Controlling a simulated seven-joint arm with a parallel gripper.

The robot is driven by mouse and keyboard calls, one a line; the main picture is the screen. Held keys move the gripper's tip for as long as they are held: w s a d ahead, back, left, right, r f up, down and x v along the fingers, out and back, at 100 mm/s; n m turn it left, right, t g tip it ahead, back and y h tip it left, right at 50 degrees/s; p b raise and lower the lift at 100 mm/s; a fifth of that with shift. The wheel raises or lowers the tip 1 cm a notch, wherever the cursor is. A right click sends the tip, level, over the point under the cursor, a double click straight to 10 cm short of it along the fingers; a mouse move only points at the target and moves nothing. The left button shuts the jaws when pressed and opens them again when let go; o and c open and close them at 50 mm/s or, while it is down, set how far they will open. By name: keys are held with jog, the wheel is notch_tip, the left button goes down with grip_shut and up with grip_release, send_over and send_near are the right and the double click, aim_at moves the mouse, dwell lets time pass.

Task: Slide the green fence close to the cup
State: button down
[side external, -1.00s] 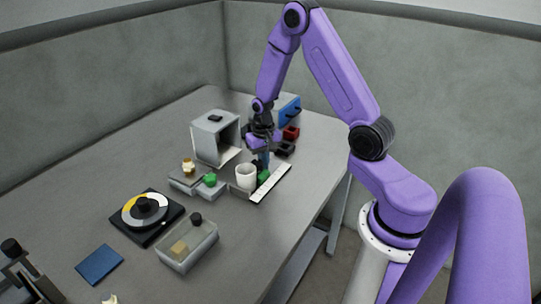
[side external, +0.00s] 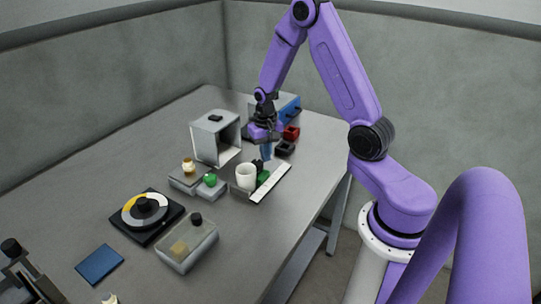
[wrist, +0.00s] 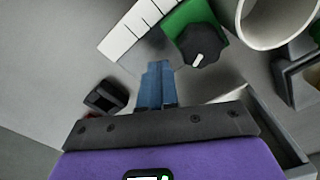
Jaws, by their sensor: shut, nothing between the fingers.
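The green fence (wrist: 185,18) shows in the wrist view as a green block with a black knob on it, beside a white marked strip (wrist: 133,28). In the side view the fence (side external: 263,177) is partly hidden behind the white cup (side external: 246,176). The cup (wrist: 275,18) also shows at the top right of the wrist view, with a small gap to the fence. My gripper (wrist: 157,68) is shut and empty, its blue fingertips close to the knob and strip. In the side view my gripper (side external: 266,156) is just behind the fence, and contact cannot be told.
A grey open-fronted box (side external: 215,138) stands behind the cup. Black (side external: 285,148) and red (side external: 291,132) bins and a blue box (side external: 288,106) stand behind my gripper. The table's right front is clear.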

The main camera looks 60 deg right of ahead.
jog(key=shift+r, duration=2.75)
jog(key=s+a+r+n, duration=0.3)
jog(key=s+a+n, duration=0.1)
jog(key=a, duration=0.4)
jog(key=s+a+r+n, duration=0.3)
jog(key=s+a+n, duration=0.1)
jog(key=a, duration=0.3)
jog(key=s+a+r+n, duration=0.2)
jog(key=s+n, duration=0.3)
jog(key=s, duration=0.4)
jog(key=s+a+r+n, duration=0.2)
jog(key=s+n, duration=0.3)
jog(key=s, duration=0.3)
jog(key=shift+s+a+n, duration=0.3)
jog(key=shift+s+a, duration=0.05)
jog(key=shift+a, duration=0.15)
